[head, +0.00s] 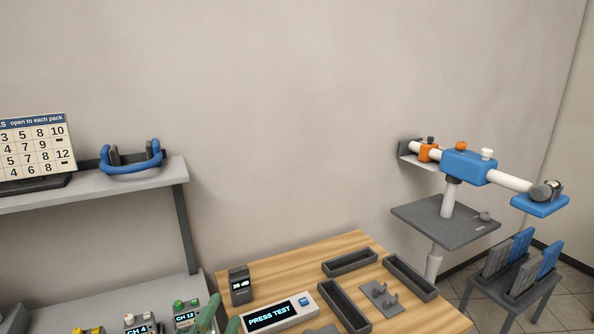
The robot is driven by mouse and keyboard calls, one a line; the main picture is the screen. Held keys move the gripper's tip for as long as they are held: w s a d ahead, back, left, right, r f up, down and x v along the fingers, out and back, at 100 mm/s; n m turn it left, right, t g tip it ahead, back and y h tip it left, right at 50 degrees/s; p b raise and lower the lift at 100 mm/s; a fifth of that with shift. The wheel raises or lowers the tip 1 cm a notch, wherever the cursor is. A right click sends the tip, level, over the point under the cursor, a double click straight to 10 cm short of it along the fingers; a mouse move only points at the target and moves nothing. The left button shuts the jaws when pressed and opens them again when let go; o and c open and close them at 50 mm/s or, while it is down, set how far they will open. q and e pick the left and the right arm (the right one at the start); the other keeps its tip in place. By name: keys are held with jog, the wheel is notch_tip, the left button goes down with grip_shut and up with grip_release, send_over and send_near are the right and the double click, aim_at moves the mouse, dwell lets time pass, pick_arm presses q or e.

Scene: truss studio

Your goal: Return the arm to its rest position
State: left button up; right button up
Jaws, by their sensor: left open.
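My left gripper (220,317) shows only at the bottom edge, left of the middle. Its two green fingertips point up and stand apart, with nothing seen between them. The rest of this gripper and its arm are cut off below the frame. The fingertips show just left of a white device reading "PRESS TEST" (272,316); I cannot tell the distance between them. My right gripper is not in view.
A wooden table (310,255) carries dark trays (350,262), a grey bracket (380,298) and a "35 dB" meter (240,286). Right stands a blue-white rig (470,168).

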pick_arm(q)
jog(key=s+a+f+n+g+y, duration=0.35)
jog(key=s+a+f+g, duration=0.25)
jog(key=s+a+f, duration=0.3)
jog(key=s+a+f+n+g+y, duration=0.35)
jog(key=s+a+f+g, duration=0.2)
jog(key=s+a, duration=0.4)
jog(key=s+d+f+g+h, duration=0.1)
jog(key=s+d+f, duration=0.15)
jog(key=f, duration=0.95)
jog(key=s+d+f+g+h, duration=0.1)
jog(key=d+f+h, duration=0.15)
jog(key=f, duration=0.95)
jog(key=s+d+f+n+g, duration=0.1)
jog(key=s+f+n+g, duration=0.1)
jog(key=s+f, duration=1.6)
jog(key=s+g+h+b, duration=0.1)
jog(key=s, duration=0.2)
jog(key=shift+f+n, duration=0.3)
jog(key=shift+f, duration=0.1)
